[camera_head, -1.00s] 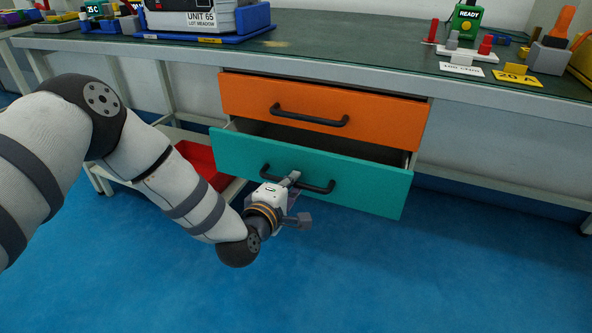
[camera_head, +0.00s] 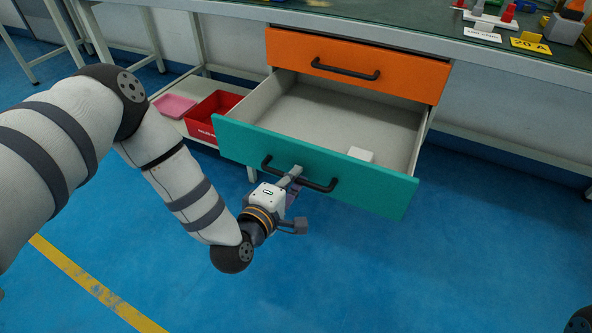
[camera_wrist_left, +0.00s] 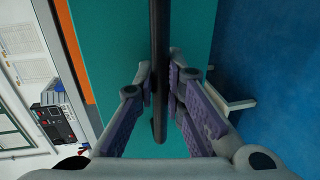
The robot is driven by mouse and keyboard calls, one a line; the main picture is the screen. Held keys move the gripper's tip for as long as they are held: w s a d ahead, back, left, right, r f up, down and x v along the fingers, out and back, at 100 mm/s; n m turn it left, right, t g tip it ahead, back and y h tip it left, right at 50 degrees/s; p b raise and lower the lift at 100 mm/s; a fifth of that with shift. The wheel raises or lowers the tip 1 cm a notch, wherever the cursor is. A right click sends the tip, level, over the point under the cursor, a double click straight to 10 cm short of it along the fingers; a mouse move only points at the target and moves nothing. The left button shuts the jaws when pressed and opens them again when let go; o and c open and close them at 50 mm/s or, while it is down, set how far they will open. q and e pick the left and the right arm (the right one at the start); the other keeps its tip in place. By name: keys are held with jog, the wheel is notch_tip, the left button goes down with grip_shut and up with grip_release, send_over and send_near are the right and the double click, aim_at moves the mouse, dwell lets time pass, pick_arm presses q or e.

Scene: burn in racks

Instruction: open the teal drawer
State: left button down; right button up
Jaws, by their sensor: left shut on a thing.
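The teal drawer (camera_head: 365,187) is pulled well out from under the bench in the head view. Its pale interior shows, with a small white block inside near the front. Its dark bar handle (camera_head: 318,186) runs across the teal front. My left gripper (camera_head: 294,178) is shut on this handle near its middle. In the left wrist view the handle (camera_wrist_left: 159,60) passes between the two purple-padded fingers (camera_wrist_left: 162,88), with the teal front (camera_wrist_left: 110,50) behind. My right gripper is not seen; only a dark piece shows at the bottom right corner of the head view.
The orange drawer (camera_head: 400,83) above is shut. A red bin (camera_head: 205,112) and a pink tray (camera_head: 174,105) are on the low shelf at left. The bench top (camera_head: 400,28) holds several small items at right. Blue floor in front is clear.

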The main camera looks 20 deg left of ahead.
pick_arm(q)
jog(key=shift+s, duration=0.15)
jog(key=c, duration=1.7)
grip_release()
jog(key=shift+o, duration=0.2)
jog(key=v, duration=1.2)
jog(key=shift+s+f, duration=0.1)
